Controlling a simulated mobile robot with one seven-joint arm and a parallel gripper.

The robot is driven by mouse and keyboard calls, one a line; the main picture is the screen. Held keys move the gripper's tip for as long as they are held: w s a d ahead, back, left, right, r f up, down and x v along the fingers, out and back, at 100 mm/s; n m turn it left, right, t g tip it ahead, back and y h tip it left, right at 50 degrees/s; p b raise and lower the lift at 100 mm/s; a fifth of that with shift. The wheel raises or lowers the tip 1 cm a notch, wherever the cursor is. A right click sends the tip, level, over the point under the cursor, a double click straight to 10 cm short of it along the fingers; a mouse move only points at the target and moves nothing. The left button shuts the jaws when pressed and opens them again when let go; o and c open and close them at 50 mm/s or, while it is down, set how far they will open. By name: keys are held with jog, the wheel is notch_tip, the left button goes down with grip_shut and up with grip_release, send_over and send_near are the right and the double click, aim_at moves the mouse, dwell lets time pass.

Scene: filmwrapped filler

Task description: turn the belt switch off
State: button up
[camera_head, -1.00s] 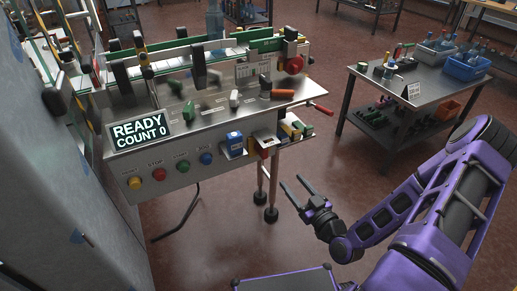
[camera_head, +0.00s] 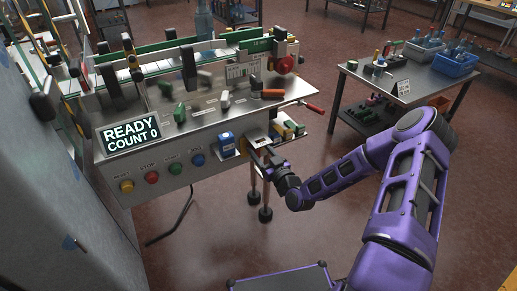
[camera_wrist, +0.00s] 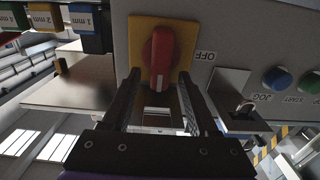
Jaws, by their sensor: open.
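The belt switch is a red rotary knob (camera_wrist: 160,56) on a yellow plate (camera_wrist: 139,34), shown in the wrist view at the upper middle. The word OFF is printed beside the plate, upside down in that view. My gripper (camera_wrist: 158,92) is open, with one finger on each side of the knob's lower part; I cannot tell whether they touch it. In the head view my gripper (camera_head: 266,156) is at the front of the machine panel, and the knob is mostly hidden behind it.
The panel has yellow (camera_head: 127,185), red (camera_head: 151,177), green (camera_head: 175,168) and blue (camera_head: 198,159) buttons. A blue box (camera_head: 226,145) is left of my gripper, and a small shelf of coloured blocks (camera_head: 287,130) is to the right. A display (camera_head: 131,134) reads READY, COUNT 0.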

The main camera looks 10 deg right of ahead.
jog(key=shift+w+a, duration=0.15)
jog(key=shift+w, duration=0.4)
grip_shut()
